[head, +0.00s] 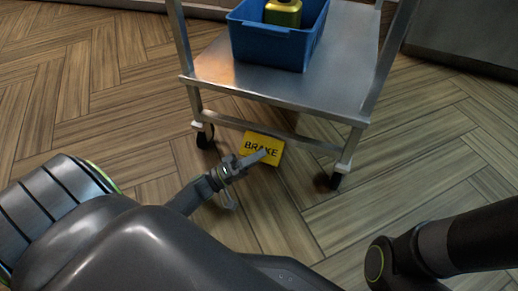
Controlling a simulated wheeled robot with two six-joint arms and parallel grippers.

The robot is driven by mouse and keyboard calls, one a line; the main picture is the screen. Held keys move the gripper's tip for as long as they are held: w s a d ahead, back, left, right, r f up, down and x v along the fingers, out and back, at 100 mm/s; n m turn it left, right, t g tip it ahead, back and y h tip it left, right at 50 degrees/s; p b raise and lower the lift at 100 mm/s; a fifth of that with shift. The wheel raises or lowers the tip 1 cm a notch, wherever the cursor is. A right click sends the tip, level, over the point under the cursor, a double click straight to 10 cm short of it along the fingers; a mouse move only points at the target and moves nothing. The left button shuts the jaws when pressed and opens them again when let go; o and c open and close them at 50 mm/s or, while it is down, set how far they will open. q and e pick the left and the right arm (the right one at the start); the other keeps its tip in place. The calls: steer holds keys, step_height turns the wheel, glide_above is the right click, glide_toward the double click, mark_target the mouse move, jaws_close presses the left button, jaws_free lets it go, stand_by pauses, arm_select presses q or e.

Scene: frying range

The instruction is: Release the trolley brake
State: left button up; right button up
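The trolley (300,85) is a grey metal frame on dark castors, standing on the floor ahead of me. A yellow plate marked BRAKE (250,143) sits low at its near side, below the lower rail. My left gripper (262,160) reaches to the plate from the lower left and overlaps part of the lettering. Whether it touches the plate I cannot tell. Its fingers look spread apart, with one across the plate and one lower down, and nothing shows between them. My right arm comes in at the lower right, but its gripper is out of view.
A blue bin (266,46) with a yellow-topped container (283,12) in it stands on the trolley shelf. Castors (336,181) show at the near corners. A grey cabinet (465,32) is at the upper right. The wood-patterned floor to the left is clear.

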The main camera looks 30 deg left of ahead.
arm_select(q)
steer(key=shift+w+d+r, duration=0.1)
steer(key=shift+w, duration=0.05)
steer(key=shift+c, duration=0.3)
jaws_close()
